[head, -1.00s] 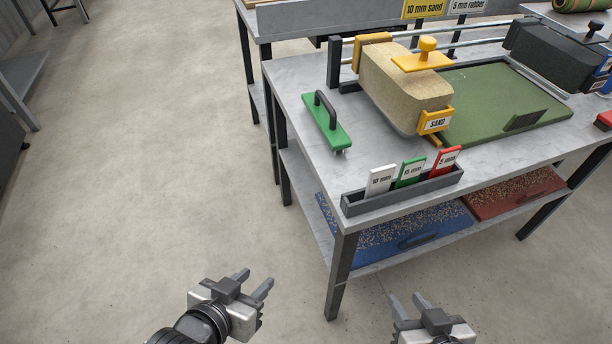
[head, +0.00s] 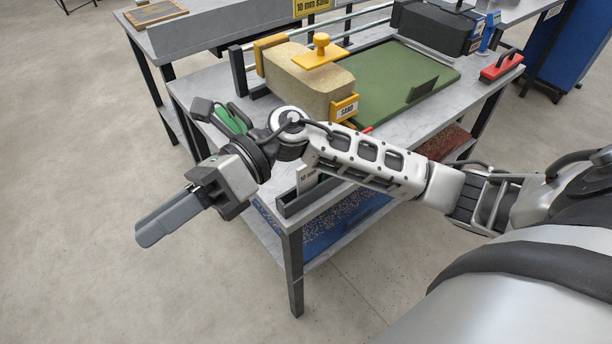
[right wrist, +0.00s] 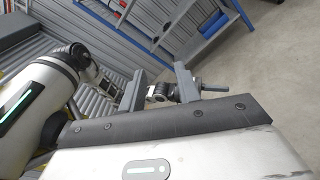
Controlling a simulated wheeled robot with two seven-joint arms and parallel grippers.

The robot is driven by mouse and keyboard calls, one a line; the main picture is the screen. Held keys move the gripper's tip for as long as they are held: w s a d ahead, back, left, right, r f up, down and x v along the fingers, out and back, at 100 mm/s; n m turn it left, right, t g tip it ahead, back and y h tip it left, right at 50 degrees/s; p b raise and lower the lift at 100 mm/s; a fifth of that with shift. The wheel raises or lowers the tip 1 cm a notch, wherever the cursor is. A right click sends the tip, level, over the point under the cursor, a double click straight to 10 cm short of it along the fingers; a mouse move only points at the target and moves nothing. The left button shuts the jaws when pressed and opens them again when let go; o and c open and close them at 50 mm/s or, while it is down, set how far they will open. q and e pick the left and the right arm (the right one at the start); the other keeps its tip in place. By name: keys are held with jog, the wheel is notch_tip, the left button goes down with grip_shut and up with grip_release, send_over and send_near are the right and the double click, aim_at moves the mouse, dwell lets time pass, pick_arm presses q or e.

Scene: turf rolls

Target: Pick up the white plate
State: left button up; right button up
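The white plate (head: 306,179), marked 10 mm, stands upright in the dark grey rack (head: 290,206) at the table's front edge. My right forearm crosses in front of the rack and hides most of it and the other plates. My right gripper (head: 163,222) is in the air to the left of the table, past the rack, pointing left and down. It holds nothing that I can see. In the right wrist view its two fingers (right wrist: 160,86) stand apart, with grey machine parts visible beyond them. My left gripper is not in the head view.
The table (head: 205,88) carries a sand block (head: 300,88), a green mat (head: 385,85), a black block (head: 440,30) and a red-handled tool (head: 502,66). A green tool (head: 232,120) is partly behind my right wrist. Open floor lies to the left.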

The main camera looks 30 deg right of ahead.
jog(key=w+d+f+n+h, duration=0.2)
jog(key=d+f+n+h, duration=0.1)
jog(key=d+n+h, duration=0.15)
notch_tip(320, 180, up, 2)
jog(key=r+n+t+h+p, duration=0.1)
jog(key=n+t+h, duration=0.15)
jog(key=h, duration=0.95)
send_over(307, 175)
jog(key=w, duration=0.1)
jog(key=shift+m+t+h, duration=0.25)
jog(key=shift+m, duration=0.05)
jog(key=f, duration=0.5)
jog(key=f+p, duration=0.1)
jog(key=f, duration=0.4)
jog(key=f+p, duration=0.1)
jog(key=f, duration=0.3)
jog(key=shift+s+d+f, duration=0.2)
jog(key=shift+s+f, duration=0.15)
jog(key=shift+f, duration=0.65)
grip_shut()
